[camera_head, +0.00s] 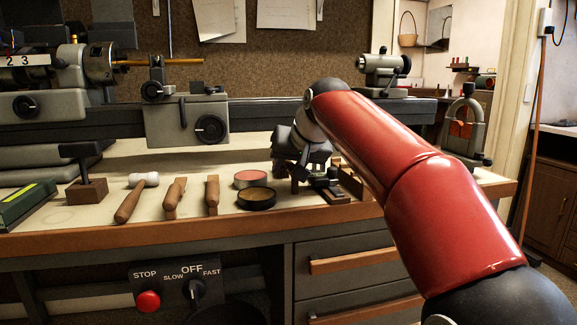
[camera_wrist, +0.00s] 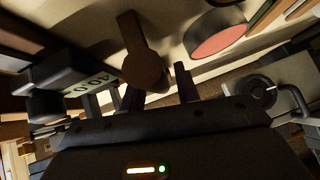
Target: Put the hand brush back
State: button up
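My gripper (camera_head: 312,172) is low over the right part of the bench, behind and right of two round tins. In the wrist view my gripper (camera_wrist: 158,92) has its dark fingers apart. A brown wooden piece with a rounded end (camera_wrist: 145,66) shows between and beyond them; I see no clear grip on it. I cannot tell whether this piece is the hand brush. Several wooden-handled tools lie at the front of the bench, including a handle (camera_head: 174,196) and another handle (camera_head: 212,194); their working ends are unclear. No bristles can be made out.
A red-topped tin (camera_head: 250,179) and a tan-topped tin (camera_head: 257,198) stand close left of my gripper. A white-headed mallet (camera_head: 128,205) lies further left. A dark block marked 40.0 (camera_wrist: 75,72) is beside my fingers. The lathe (camera_head: 187,120) stands behind.

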jog(key=shift+o, duration=0.5)
jog(key=shift+r, duration=0.1)
jog(key=shift+s+r, duration=0.1)
jog(key=shift+r, duration=0.15)
jog(key=p+v, duration=0.1)
jog(key=v, duration=1)
jog(key=shift+s+d+r, duration=0.2)
jog(key=shift+r, duration=0.05)
jog(key=s+d+f+g+h, duration=0.1)
jog(key=s+d+f, duration=0.3)
jog(key=s+f, duration=0.4)
jog(key=s+d+f+m+h, duration=0.1)
jog(key=s+d+f, duration=0.4)
jog(key=s+f, duration=0.4)
jog(key=s+d+f+m+g+h, duration=0.1)
jog(key=s+d+f, duration=0.3)
jog(key=s+f, duration=0.5)
notch_tip(320, 180, down, 6)
jog(key=shift+s+d+f+g+h, duration=0.1)
jog(key=shift+s+d+g+h, duration=0.1)
jog(key=shift+d+g+h, duration=0.3)
